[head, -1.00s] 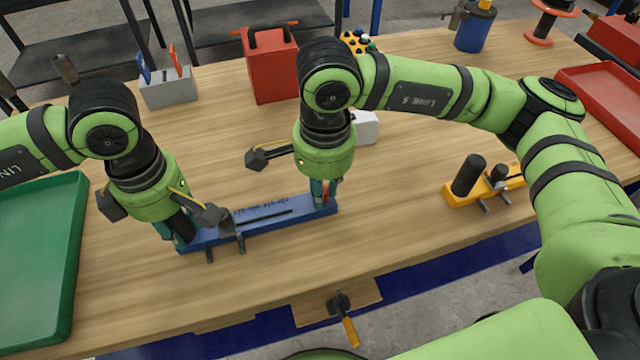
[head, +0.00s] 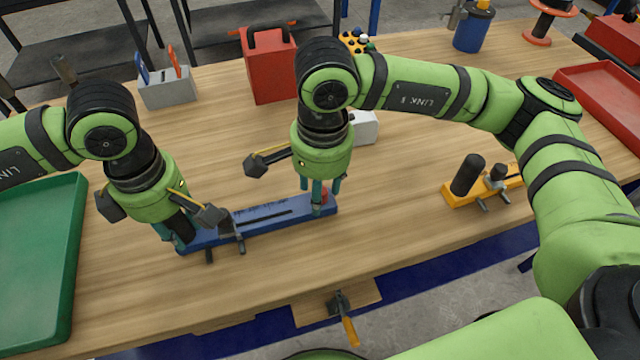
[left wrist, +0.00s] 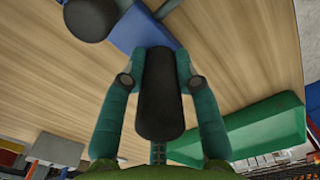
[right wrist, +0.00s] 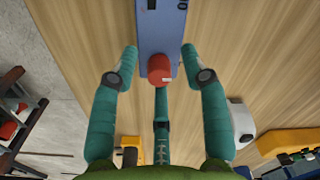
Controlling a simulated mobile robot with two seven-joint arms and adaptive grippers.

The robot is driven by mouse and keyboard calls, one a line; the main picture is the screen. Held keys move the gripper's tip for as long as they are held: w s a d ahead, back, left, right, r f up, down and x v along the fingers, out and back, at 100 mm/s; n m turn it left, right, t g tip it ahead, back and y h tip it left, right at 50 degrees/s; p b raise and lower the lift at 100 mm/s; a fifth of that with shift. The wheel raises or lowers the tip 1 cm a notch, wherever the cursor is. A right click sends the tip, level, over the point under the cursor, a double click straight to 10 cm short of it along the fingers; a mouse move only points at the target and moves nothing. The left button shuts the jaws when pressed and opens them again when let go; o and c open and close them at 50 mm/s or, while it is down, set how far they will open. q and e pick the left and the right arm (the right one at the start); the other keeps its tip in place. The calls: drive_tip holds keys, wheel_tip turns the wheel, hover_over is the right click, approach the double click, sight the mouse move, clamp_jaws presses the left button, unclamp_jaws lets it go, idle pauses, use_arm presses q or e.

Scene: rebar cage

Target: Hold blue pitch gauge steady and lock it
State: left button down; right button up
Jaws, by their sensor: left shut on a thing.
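The blue pitch gauge (head: 270,213) lies flat on the wooden table, long and slotted. My left gripper (head: 172,238) is at its left end, shut on a black upright handle (left wrist: 160,95); its fingers flank the handle in the left wrist view. My right gripper (head: 321,190) is over the gauge's right end, pointing down. Its fingers are spread wide on both sides of a red knob (right wrist: 159,69), with clear gaps to it in the right wrist view. The gauge's left end is partly hidden by my left gripper.
A yellow gauge (head: 460,193) with a black handle lies to the right. A green tray (head: 68,285) is at left, a red tray (head: 610,85) at far right. A red box (head: 270,75) and a grey holder (head: 168,90) stand behind.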

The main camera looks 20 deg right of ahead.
sight(323, 191)
use_arm(q)
drive_tip(key=shift+s+d+f, duration=0.1)
drive_tip(key=shift+s+d, duration=0.05)
use_arm(e)
drive_tip(key=shift+d, duration=0.1)
wheel_tip(323, 191, up, 12)
drive_tip(key=shift+s, duration=0.2)
idle(0.4)
use_arm(q)
drive_tip(key=c, duration=0.8)
unclamp_jaws()
drive_tip(key=shift+c, duration=0.2)
use_arm(e)
drive_tip(key=shift+d, duration=0.15)
